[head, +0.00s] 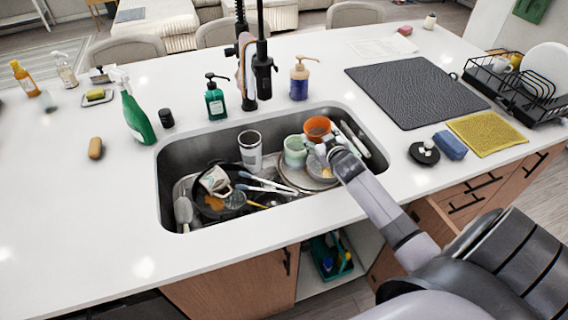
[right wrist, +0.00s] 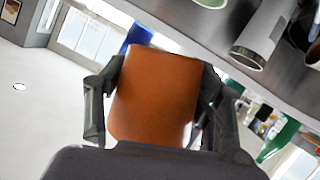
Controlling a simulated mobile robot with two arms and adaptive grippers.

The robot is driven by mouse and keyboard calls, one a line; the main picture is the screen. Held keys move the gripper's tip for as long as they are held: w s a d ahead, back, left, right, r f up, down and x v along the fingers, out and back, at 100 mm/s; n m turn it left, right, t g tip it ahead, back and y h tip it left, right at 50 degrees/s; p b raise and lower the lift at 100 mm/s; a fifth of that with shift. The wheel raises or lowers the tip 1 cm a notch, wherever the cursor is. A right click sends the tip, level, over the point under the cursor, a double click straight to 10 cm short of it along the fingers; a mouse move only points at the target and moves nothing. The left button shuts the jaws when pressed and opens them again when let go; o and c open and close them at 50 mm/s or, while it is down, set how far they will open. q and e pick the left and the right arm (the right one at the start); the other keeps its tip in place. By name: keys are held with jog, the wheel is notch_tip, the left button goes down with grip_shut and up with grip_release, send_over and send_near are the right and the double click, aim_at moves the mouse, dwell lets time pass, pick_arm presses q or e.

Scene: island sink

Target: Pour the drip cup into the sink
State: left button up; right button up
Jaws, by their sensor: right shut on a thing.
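The orange cup (head: 317,125) is at the right back part of the sink (head: 172,165) in the head view, with its open mouth partly showing. My right gripper (head: 324,146) reaches in from the right and is shut on it. In the right wrist view the orange cup (right wrist: 155,95) fills the middle, with a dark finger on each side. The wrist picture is strongly rolled, so I cannot tell exactly how far the cup is tilted. What is inside it is hidden. My left gripper is not in view.
The sink holds a green mug (head: 295,151), a tall patterned tumbler (head: 250,150), a pan with a cup in it, brushes and plates. The black faucet (head: 262,70) stands behind. A black mat (head: 415,90) and dish rack (head: 520,95) are at right. The left counter front is clear.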

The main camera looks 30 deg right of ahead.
jog(key=shift+w+a+f+n+h+b, duration=0.25)
jog(key=shift+a+f+n+b, duration=0.3)
jog(key=shift+b, duration=0.5)
jog(key=shift+a+f+n+h+b, duration=0.35)
jog(key=shift+f+n+b, duration=0.1)
jog(key=shift+b, duration=0.45)
jog(key=shift+a+r, duration=0.15)
jog(key=shift+r, duration=0.05)
jog(key=shift+w+a+n+h+b, duration=0.2)
jog(key=shift+a+n+h+b, duration=0.15)
jog(key=shift+n+b, duration=0.4)
jog(key=shift+a+f+b, duration=0.1)
jog(key=shift+b, duration=0.35)
jog(key=shift+f+n+h, duration=0.1)
jog(key=shift+n+h, duration=0.15)
jog(key=shift+a+f+n+b, duration=0.15)
jog(key=shift+n+b, duration=0.15)
jog(key=shift+b, duration=0.4)
jog(key=shift+f+n+t+h+b, duration=0.15)
jog(key=shift+f+n+h+b, duration=0.15)
jog(key=shift+n+b, duration=0.5)
jog(key=shift+f+n+t+h+b, duration=0.2)
jog(key=shift+n+h+b, duration=0.25)
jog(key=shift+b, duration=0.5)
